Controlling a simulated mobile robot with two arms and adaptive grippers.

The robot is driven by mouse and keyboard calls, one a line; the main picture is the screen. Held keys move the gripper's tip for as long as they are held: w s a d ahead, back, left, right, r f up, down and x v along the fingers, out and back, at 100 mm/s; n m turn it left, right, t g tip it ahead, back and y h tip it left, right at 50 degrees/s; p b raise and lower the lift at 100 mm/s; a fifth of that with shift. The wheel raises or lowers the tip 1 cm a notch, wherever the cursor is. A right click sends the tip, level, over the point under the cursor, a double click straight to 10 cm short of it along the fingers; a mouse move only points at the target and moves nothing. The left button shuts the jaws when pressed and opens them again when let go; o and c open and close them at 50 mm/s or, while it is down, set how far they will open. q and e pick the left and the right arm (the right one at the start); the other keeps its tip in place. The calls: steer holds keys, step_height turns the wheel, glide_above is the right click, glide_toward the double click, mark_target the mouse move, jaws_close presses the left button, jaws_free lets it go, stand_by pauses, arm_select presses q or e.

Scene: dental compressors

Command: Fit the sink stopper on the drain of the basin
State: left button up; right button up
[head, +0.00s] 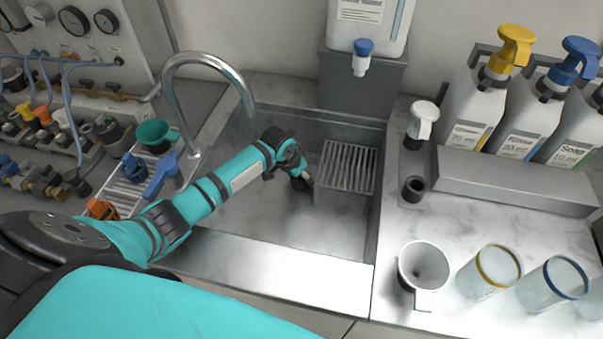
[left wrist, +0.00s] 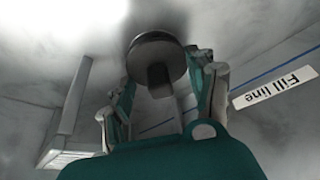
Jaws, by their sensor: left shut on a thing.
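The steel basin (head: 270,228) is in the middle of the head view. My left gripper (head: 299,174) is low inside it, left of a ribbed rack. In the left wrist view, a dark round sink stopper (left wrist: 157,48) with a short stem is between the fingers of the left gripper (left wrist: 160,88), which is shut on it. In the head view the stopper is small and dark and mostly merges with the fingertips. I cannot make out the drain in either view. Whether the stopper touches the basin floor cannot be told. My right gripper is not in view.
The ribbed rack (head: 348,166) stands in the basin close right of my left gripper. A curved faucet (head: 205,62) arches over its left back. A "Fill line" label (left wrist: 275,88) is on the basin wall. A mug (head: 421,270) and glasses stand on the right counter.

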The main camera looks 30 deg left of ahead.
arm_select(q)
steer(key=shift+f, duration=0.1)
steer(key=shift+f, duration=0.4)
steer(key=o, duration=1.2)
steer(key=shift+o, duration=0.2)
steer(key=v, duration=0.7)
steer(key=shift+s+r, duration=0.15)
steer(key=shift+r, duration=0.1)
